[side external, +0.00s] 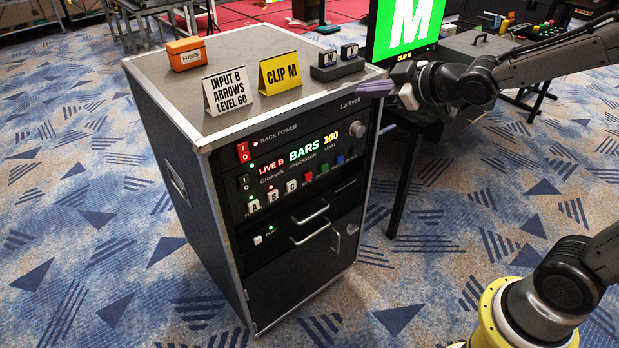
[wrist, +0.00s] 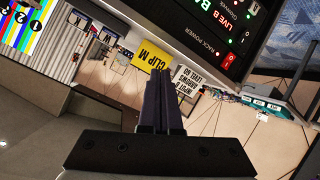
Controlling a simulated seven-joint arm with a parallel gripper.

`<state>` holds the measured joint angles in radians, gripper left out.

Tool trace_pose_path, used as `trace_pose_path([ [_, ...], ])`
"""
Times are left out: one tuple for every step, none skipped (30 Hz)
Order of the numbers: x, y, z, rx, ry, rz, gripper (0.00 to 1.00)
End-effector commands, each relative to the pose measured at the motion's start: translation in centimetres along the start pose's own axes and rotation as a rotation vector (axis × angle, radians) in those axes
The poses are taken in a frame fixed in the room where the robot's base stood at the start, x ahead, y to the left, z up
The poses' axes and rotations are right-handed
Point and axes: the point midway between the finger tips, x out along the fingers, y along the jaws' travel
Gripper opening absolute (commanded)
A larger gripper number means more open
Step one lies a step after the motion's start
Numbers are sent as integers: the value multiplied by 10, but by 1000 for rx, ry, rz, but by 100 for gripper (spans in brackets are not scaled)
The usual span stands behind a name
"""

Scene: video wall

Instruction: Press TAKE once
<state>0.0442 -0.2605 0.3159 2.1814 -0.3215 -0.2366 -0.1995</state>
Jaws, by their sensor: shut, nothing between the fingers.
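The rack's processor panel (side external: 298,165) has lit readouts LIVE B, BARS and 100. Red (side external: 309,177), green (side external: 324,169) and blue (side external: 340,160) buttons sit below the readouts; their labels are too small to read, so I cannot tell which is TAKE. White buttons A (side external: 254,206), B (side external: 273,197) and C (side external: 291,186) are lower left. My gripper (side external: 372,88) is shut and empty, apart from the panel, near the rack's top right corner. In the wrist view its fingers (wrist: 164,95) are together, with part of the panel (wrist: 222,30) upside down above right.
On the rack top (side external: 236,52) stand an orange fuse box (side external: 186,54), a white INPUT B card (side external: 227,90), a yellow CLIP M card (side external: 280,75) and a dark block (side external: 337,67). A knob (side external: 357,129) and drawer handles (side external: 310,213) protrude. A green M screen (side external: 408,30) stands behind.

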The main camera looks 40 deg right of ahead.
Motion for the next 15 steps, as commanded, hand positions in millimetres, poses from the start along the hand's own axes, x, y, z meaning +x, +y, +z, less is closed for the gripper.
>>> trace_pose_path([
  [22,-6,9,-19,1,-20,0],
  [33,-9,12,-31,8,-30,0],
  [47,-14,18,-43,16,-44,0],
  [57,-18,24,-53,21,-56,0],
  [67,-22,29,-62,25,-68,0],
  [80,-28,38,-70,28,-84,0],
  [89,-33,45,-76,29,-98,0],
  [98,-38,53,-80,30,-112,0],
  [109,-46,64,-83,29,-131,0],
  [117,-52,74,-86,26,-146,0],
  [124,-58,83,-86,23,-160,0],
  [133,-66,96,-85,16,-179,0],
  [139,-72,107,-84,7,-194,0],
  [144,-78,117,-82,0,-207,0],
  [150,-85,132,-76,-15,-225,0],
])
